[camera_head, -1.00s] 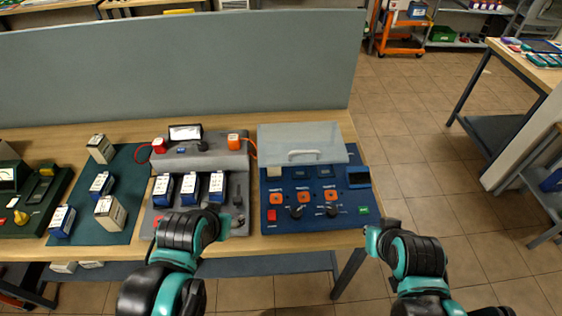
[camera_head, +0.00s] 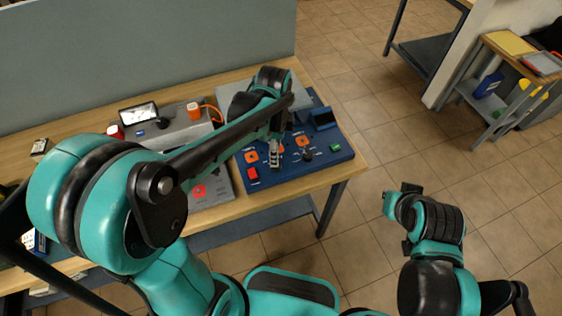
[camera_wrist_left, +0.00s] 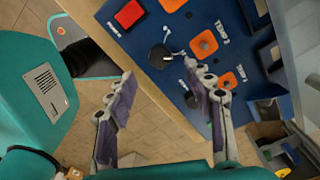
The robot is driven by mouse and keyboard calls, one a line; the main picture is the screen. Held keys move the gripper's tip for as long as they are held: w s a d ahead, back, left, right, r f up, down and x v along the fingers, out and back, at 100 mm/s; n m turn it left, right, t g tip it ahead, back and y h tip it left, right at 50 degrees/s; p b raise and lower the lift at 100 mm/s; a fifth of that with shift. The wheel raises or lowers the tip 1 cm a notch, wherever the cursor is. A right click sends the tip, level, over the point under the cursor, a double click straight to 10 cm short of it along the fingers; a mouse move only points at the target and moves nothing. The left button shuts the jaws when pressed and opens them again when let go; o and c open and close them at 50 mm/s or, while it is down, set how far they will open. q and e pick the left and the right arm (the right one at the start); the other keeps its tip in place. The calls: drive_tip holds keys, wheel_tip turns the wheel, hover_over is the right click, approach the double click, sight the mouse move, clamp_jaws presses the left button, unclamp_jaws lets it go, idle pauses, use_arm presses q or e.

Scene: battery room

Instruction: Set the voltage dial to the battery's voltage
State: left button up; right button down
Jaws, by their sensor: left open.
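The blue panel (camera_head: 320,165) stands at the table's right end, with orange squares, a red button and black knobs. My left gripper (camera_head: 275,155) is over its front part. In the left wrist view my left gripper (camera_wrist_left: 160,72) is open and empty, with one black knob (camera_wrist_left: 160,57) just beyond the gap between its fingertips. A second knob (camera_wrist_left: 192,98) is partly behind the right finger; it appears in the head view (camera_head: 308,154). The labels are too small to tell which is the voltage dial. My right gripper (camera_head: 400,195) is over the floor, its fingers unclear.
A blue-white battery (camera_head: 36,240) shows at the left edge.

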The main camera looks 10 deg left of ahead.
use_arm(q)
wheel_tip(320, 180, down, 7)
drive_tip(key=shift+r+b, duration=0.15)
drive_tip(key=shift+b, duration=1)
drive_tip(key=c, duration=1.2)
